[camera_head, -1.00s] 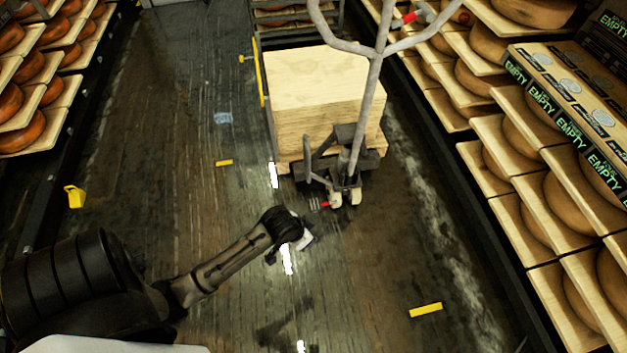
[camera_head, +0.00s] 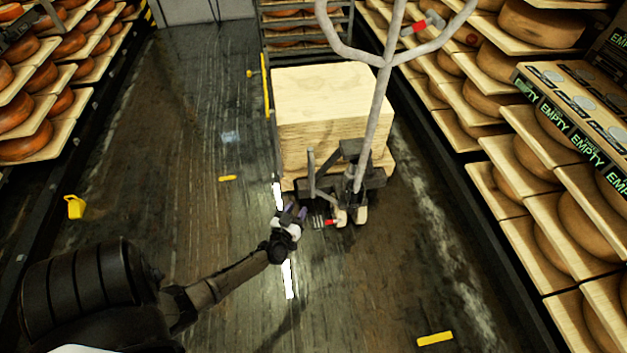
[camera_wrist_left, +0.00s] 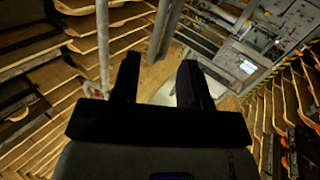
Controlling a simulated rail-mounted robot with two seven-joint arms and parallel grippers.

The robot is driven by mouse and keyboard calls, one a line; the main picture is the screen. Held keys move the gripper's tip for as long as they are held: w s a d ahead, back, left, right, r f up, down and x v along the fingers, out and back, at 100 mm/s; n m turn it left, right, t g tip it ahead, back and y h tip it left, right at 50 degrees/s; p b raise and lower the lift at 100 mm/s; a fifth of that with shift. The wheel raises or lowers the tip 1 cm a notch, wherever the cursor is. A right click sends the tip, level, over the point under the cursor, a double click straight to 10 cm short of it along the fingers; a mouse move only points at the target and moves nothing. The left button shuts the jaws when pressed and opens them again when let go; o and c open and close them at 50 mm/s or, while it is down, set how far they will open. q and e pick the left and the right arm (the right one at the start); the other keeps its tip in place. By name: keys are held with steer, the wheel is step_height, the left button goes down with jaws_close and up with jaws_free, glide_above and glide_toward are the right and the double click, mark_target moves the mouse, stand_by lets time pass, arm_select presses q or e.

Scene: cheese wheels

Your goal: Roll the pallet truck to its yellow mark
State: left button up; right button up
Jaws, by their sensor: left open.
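The pallet truck (camera_head: 350,180) stands right of centre in the head view, loaded with a pale wooden stack (camera_head: 320,105). Its grey forked handle (camera_head: 378,85) rises toward the camera. One yellow floor mark (camera_head: 228,178) lies left of the truck and another (camera_head: 434,338) lies nearer, at lower right. I cannot tell which belongs to the truck. My left gripper (camera_head: 292,211) appears just left of the truck's near end, open, with nothing seen between its fingers. Its two spread fingers also show in the left wrist view (camera_wrist_left: 158,75). My right gripper is not in view.
Cheese shelves (camera_head: 560,215) line the right side and more racks (camera_head: 40,125) the left. Boxes marked EMPTY (camera_head: 575,115) sit on the right shelves. A yellow object (camera_head: 75,207) lies by the left rack. The dark floor between is mostly clear.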

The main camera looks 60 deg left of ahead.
mark_target(312, 181)
arm_select(q)
steer(key=b+x, duration=0.6)
steer(key=x, duration=0.6)
steer(key=shift+w+a, duration=0.1)
steer(key=shift+a, duration=0.1)
steer(key=shift+w+a+r, duration=0.2)
steer(key=shift+w+a, duration=0.2)
steer(key=shift+w, duration=0.2)
steer(key=shift+c, duration=0.3)
jaws_close()
